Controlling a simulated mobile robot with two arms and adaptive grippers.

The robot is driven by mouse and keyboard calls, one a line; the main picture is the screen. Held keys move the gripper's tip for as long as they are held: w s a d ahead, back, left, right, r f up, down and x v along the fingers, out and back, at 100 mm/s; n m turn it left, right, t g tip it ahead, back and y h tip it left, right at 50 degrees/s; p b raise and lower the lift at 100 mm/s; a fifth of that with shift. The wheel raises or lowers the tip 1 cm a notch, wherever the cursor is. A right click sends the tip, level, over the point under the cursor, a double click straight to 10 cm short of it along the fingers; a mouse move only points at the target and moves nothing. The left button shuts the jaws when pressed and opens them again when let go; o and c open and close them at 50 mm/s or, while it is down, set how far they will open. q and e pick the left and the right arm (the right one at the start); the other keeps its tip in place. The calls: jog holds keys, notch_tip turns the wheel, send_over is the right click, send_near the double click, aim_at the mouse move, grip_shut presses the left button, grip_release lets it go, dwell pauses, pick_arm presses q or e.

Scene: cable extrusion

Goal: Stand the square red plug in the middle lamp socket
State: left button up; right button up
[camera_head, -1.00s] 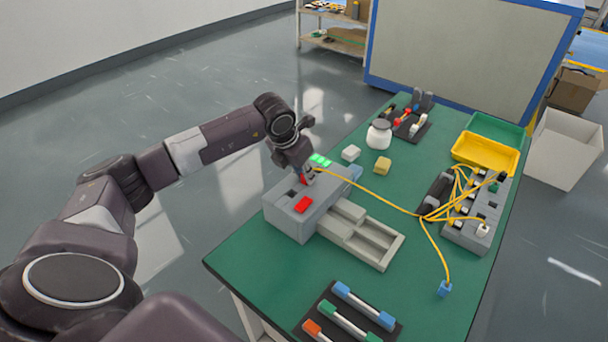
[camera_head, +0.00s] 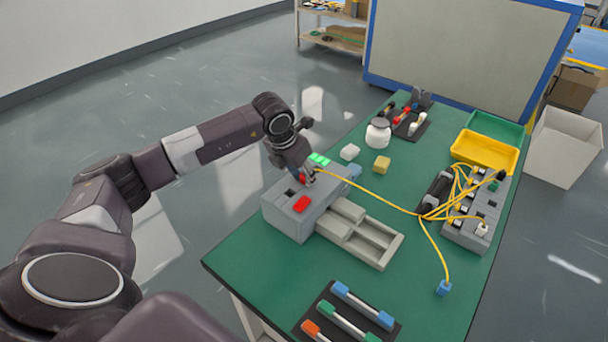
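The grey lamp box (camera_head: 285,218) stands on the green table with a green lamp (camera_head: 319,159) at the far end and a red lamp (camera_head: 302,204) at the near end. My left gripper (camera_head: 309,180) points down over the middle of the box, at the middle lamp's place. A yellow cable (camera_head: 365,189) ends at its fingertips. Red shows beside the fingers, but I cannot tell plug from lamp there. The fingers mostly hide the plug and the middle socket, so neither their opening nor the plug's seating is clear. A dark socket hole (camera_head: 290,192) shows near the front. My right gripper is out of view.
A grey tray (camera_head: 365,240) adjoins the box. A grey cable block (camera_head: 470,225) stands at the right, and a blue plug (camera_head: 444,288) lies on the table. A black holder with coloured bars (camera_head: 350,316) is at the front. A white jar (camera_head: 378,133) and yellow bin (camera_head: 485,153) stand behind.

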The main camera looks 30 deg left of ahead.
pick_arm(q)
jog(key=v, duration=1.1)
jog(key=shift+r, duration=0.35)
jog(key=shift+w, duration=0.1)
